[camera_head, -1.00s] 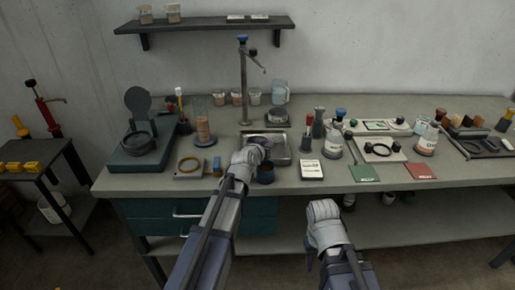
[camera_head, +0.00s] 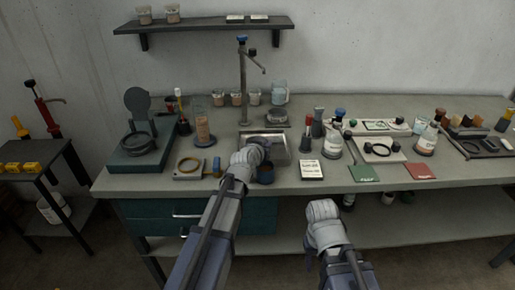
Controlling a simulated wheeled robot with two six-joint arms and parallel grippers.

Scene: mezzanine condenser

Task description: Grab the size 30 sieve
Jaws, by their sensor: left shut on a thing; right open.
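My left gripper (camera_head: 252,154) is over the front part of the bench, in front of the metal sink tray. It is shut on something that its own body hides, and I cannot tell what. A small dark blue cup (camera_head: 265,176) is just right of it; I cannot tell if they touch. A dark round pan or sieve (camera_head: 138,143) sits on the teal device at the far left. No size 30 marking is readable. My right gripper (camera_head: 322,208) is open and empty before the bench front.
The metal sink tray (camera_head: 279,152) lies behind my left gripper, with a tall tap stand (camera_head: 243,85) behind it. A white label card (camera_head: 311,170), a green mat (camera_head: 363,174) and a red mat (camera_head: 420,171) lie along the front.

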